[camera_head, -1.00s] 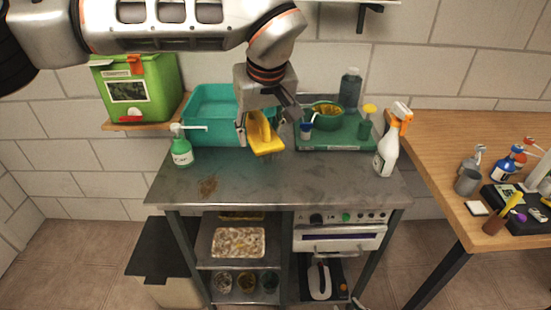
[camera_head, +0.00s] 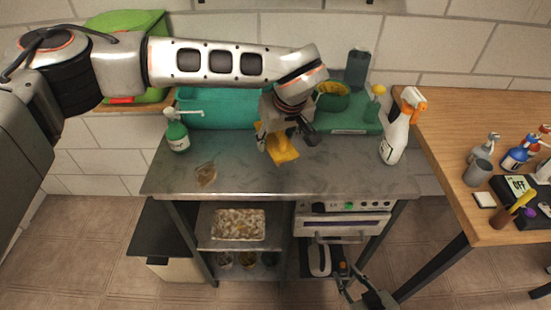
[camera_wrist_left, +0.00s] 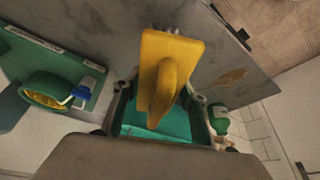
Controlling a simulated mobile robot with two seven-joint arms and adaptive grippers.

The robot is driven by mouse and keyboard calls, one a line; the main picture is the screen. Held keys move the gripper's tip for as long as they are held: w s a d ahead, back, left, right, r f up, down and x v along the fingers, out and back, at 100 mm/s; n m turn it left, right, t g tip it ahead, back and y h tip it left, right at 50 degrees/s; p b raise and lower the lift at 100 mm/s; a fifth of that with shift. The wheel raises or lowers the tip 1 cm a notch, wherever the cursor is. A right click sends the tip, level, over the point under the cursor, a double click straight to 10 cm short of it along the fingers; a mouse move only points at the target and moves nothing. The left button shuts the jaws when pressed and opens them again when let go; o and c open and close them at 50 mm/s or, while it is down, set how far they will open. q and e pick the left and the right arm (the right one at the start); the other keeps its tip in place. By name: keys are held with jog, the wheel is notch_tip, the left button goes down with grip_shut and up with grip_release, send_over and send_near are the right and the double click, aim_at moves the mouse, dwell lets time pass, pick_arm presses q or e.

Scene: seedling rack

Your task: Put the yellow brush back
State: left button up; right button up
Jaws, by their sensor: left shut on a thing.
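The yellow brush (camera_head: 284,151) is held in my left gripper (camera_head: 287,130), above the middle of the grey metal worktop (camera_head: 330,180). In the left wrist view the yellow brush (camera_wrist_left: 190,50) shows as a flat block with a raised grip, between the fingers of my left gripper (camera_wrist_left: 163,98). The gripper hides part of the brush in the head view. My right gripper (camera_head: 362,288) shows small and dark at the bottom, low in front of the bench. Its jaws are too unclear to judge.
A teal basin (camera_head: 215,112) stands behind, partly hidden by my arm. A green tray (camera_head: 352,128) holds a bowl and bottles.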

pick_arm(q)
notch_tip(320, 180, down, 7)
jog(key=shift+r, duration=0.1)
jog(key=shift+w+f, duration=0.1)
jog(key=shift+f, duration=0.25)
jog(key=shift+f, duration=0.15)
jog(key=o, duration=1.2)
